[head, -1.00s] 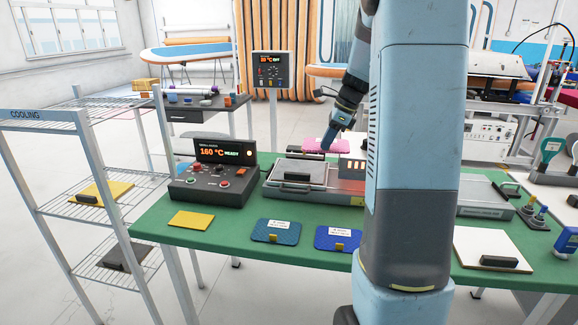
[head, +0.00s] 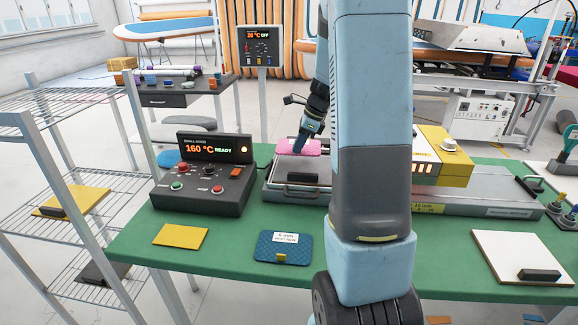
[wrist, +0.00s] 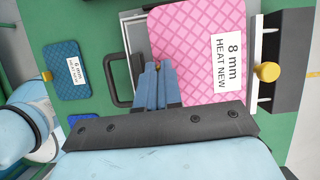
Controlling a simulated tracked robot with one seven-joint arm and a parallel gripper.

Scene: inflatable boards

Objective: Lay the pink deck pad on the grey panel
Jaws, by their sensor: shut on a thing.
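The pink deck pad (head: 306,147) is in my gripper (head: 303,140), above the far part of the open heater tray. In the wrist view the pad (wrist: 190,45) has a white label reading "8 mm HEAT NEW". My gripper's blue fingers (wrist: 157,68) are shut at its edge, seemingly on a small tab there. A grey panel (head: 289,171) with a black block handle lies in the tray, just nearer than the pad. Whether the pad touches anything below cannot be told.
My arm hides the middle of the green table. A control box (head: 203,180) reads 160 °C READY. A blue pad (head: 283,248), a yellow sheet (head: 180,235) and a white panel (head: 500,250) lie along the front. A yellow heater (head: 450,165) stands to the right.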

